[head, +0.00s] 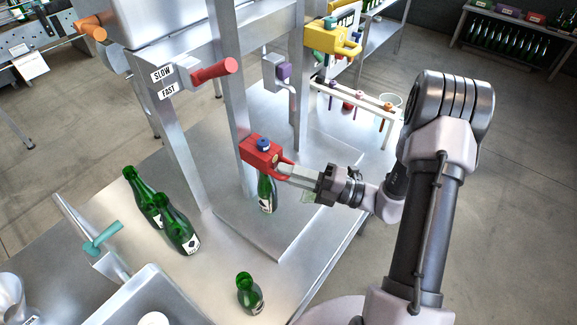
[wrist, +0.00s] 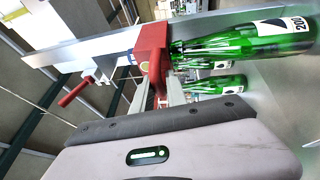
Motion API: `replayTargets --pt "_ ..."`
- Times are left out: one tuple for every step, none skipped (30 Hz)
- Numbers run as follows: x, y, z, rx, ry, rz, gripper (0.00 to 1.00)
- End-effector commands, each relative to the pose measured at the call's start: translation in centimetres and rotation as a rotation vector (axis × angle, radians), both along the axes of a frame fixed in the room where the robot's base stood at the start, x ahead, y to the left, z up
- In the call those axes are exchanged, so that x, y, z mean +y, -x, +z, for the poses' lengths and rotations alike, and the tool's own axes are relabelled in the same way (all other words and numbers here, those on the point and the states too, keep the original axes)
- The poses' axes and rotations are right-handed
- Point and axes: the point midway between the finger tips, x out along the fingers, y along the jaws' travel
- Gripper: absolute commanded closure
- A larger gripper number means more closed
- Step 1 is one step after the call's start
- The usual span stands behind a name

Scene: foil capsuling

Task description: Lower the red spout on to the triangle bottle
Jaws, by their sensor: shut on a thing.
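The red spout (head: 259,151) is a red block with a blue knob on top, on a metal upright of the frame. My gripper (head: 284,171) is shut on the red spout's handle at its right side. A green bottle (head: 266,193) stands upright under the spout, its top hidden by it. In the wrist view the red spout (wrist: 151,42) is at the mouth end of this bottle (wrist: 235,44); I cannot tell whether they touch. Its label shows "200" and a dark mark; I cannot make out its shape for certain.
A red lever (head: 214,70) sticks out by a SLOW/FAST sign (head: 164,82). A yellow fixture (head: 340,40) and a rack (head: 359,101) are behind. The plate right of the bottle is clear.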

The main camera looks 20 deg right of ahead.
Motion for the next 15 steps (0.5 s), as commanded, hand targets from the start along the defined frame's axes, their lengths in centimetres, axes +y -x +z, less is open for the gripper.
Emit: replayTargets --pt "0.01 0.03 -0.3 0.001 0.0 0.001 1.0" --pt "0.01 0.03 -0.36 0.001 0.0 0.001 1.0" --pt "0.01 0.04 -0.41 0.001 0.0 0.001 1.0" --pt "0.02 0.04 -0.44 0.001 0.0 0.001 1.0" --pt "0.03 0.05 -0.45 0.001 0.0 0.001 1.0" --pt "0.02 0.06 -0.46 0.001 0.0 0.001 1.0" --pt "0.03 0.07 -0.46 0.001 0.0 0.001 1.0" --pt "0.04 0.08 -0.47 0.002 0.001 0.002 1.0" --pt "0.05 0.09 -0.49 0.002 0.001 0.002 1.0" --pt "0.05 0.1 -0.5 0.002 0.001 0.002 1.0" --pt "0.06 0.11 -0.51 0.003 0.001 0.002 1.0" --pt "0.07 0.11 -0.52 0.003 0.002 0.003 1.0" --pt "0.07 0.12 -0.55 0.003 0.002 0.003 0.76" --pt "0.07 0.12 -0.54 0.003 0.002 0.003 0.7" --pt "0.07 0.11 -0.52 0.003 0.002 0.003 0.64"
